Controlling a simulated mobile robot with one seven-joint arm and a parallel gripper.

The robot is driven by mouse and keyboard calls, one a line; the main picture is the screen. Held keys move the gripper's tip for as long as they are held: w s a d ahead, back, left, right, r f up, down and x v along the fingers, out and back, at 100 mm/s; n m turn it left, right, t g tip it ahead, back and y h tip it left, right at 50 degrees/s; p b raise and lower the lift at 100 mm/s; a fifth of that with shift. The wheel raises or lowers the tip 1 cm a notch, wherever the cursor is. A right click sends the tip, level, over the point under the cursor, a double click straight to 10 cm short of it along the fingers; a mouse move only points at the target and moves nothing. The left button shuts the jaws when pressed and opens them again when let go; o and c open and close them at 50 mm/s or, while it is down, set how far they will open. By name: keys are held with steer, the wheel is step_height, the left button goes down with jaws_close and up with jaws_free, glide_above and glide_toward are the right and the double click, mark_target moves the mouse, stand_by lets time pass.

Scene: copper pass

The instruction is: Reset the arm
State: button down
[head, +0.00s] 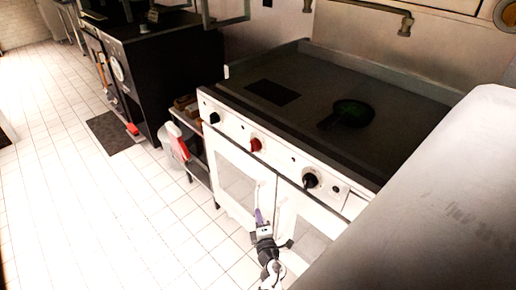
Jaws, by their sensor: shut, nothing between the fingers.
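My gripper (259,216) is at the lower middle of the head view, in front of the white stove (235,150) and close to its oven door handles. It is shut, and I see nothing held in it. My arm reaches up to it from the bottom edge of the picture. Whether the fingertips touch the stove front cannot be told from this view.
The stove front has black knobs and a red knob (255,144). A black cabinet (150,70) stands at upper left. The white tiled floor (90,210) at left is mostly clear.

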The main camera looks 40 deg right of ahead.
steer(key=s, duration=0.7)
steer(key=shift+s+f+b, duration=0.15)
steer(key=shift+s+b, duration=0.15)
steer(key=shift+b, duration=0.1)
